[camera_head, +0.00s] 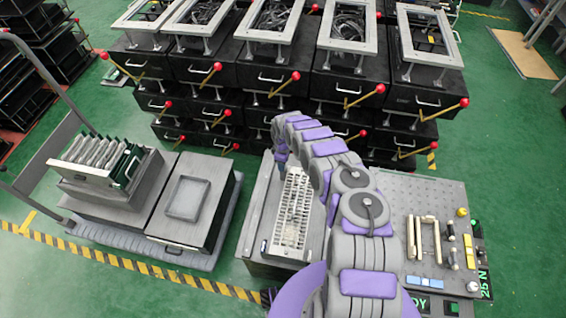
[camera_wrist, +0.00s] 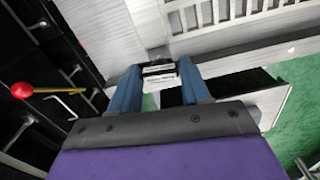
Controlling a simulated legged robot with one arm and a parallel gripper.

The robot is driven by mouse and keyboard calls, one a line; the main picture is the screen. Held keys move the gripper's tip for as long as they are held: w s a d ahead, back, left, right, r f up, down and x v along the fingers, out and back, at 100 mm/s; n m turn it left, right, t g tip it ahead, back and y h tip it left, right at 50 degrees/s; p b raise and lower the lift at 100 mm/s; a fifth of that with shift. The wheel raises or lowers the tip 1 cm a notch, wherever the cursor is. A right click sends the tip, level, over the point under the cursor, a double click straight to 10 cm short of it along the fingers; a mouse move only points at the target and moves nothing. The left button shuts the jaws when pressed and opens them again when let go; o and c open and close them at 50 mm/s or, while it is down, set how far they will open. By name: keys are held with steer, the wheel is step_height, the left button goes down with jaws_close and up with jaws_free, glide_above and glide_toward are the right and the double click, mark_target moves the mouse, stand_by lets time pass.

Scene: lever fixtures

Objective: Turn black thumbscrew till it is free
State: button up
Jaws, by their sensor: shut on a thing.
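In the wrist view my gripper (camera_wrist: 159,75) has its two blue fingers on either side of a small black piece with a pale band, which appears to be the black thumbscrew (camera_wrist: 159,70). The fingers are closed on it at the edge of a grey metal fixture (camera_wrist: 110,28). In the head view my arm bends down to the far end of the fixture with the white slotted panel (camera_head: 292,212).
A perforated plate (camera_head: 440,195) with small parts lies right of my arm. Black drawer units with red-knobbed levers (camera_head: 295,76) stand just beyond; one red knob (camera_wrist: 22,90) shows left of my gripper. A cart (camera_head: 215,225) stands left, with green floor between.

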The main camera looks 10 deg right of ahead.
steer(key=shift+w+n, duration=0.1)
steer(key=shift+n, duration=0.6)
steer(key=o, duration=1.1)
steer(key=shift+c, duration=0.2)
step_height(320, 180, up, 17)
steer(key=p, duration=0.3)
steer(key=shift+r+p, duration=0.15)
steer(key=shift+p, duration=0.25)
